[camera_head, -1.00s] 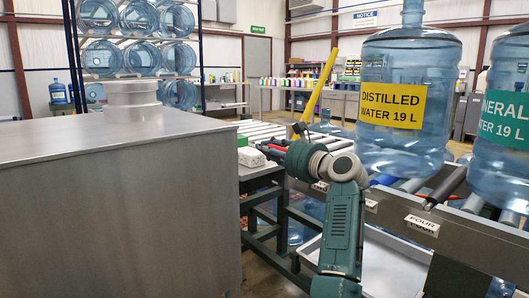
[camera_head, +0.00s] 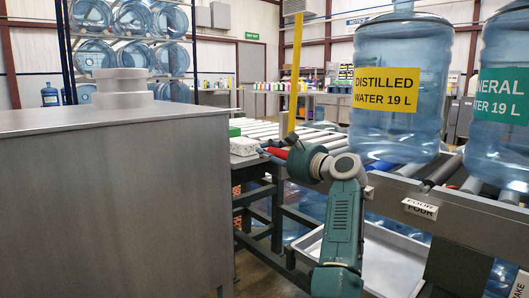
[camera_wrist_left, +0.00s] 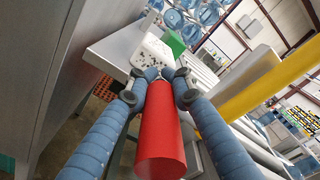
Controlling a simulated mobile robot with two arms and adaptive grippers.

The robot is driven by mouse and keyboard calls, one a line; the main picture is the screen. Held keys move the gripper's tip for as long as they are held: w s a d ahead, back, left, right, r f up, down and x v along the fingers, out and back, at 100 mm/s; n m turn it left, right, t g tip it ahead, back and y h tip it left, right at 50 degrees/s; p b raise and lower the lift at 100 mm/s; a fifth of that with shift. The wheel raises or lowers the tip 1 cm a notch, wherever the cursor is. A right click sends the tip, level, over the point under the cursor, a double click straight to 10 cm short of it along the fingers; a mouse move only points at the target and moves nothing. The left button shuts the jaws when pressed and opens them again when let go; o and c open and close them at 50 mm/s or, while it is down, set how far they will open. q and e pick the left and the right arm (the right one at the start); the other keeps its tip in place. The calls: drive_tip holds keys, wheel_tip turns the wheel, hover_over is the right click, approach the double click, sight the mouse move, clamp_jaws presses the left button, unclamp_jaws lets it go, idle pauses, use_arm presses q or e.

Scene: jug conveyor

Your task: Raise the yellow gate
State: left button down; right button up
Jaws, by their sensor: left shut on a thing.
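The yellow gate (camera_head: 296,72) is a long bar standing nearly upright beside the roller conveyor in the head view. It crosses the right side of the left wrist view (camera_wrist_left: 262,84) as a thick yellow bar. A red handle (camera_wrist_left: 160,140) lies between my left gripper's blue fingers (camera_wrist_left: 160,84), which are shut on it. In the head view my left gripper (camera_head: 272,153) is small and partly hidden by my wrist, with a bit of red showing at it. How the handle joins the gate is hidden. My right gripper is out of view.
A large jug labelled distilled water (camera_head: 400,130) stands on the rollers close to the right of my arm, with a mineral water jug (camera_head: 505,140) beyond it. A grey metal cabinet (camera_head: 110,205) fills the left. A white block (camera_head: 243,146) lies near my gripper.

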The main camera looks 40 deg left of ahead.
use_arm(q)
drive_tip(key=shift+w+d+f, duration=0.25)
drive_tip(key=shift+w+f, duration=0.05)
drive_tip(key=shift+f, duration=0.25)
drive_tip(key=c, duration=1.8)
unclamp_jaws()
drive_tip(key=o, duration=0.3)
drive_tip(key=shift+w+d+r, duration=0.15)
drive_tip(key=shift+d, duration=0.05)
drive_tip(key=shift+a+r, duration=0.15)
drive_tip(key=d, duration=0.4)
drive_tip(key=s+d, duration=0.1)
drive_tip(key=d, duration=0.7)
drive_tip(key=shift+s, duration=0.15)
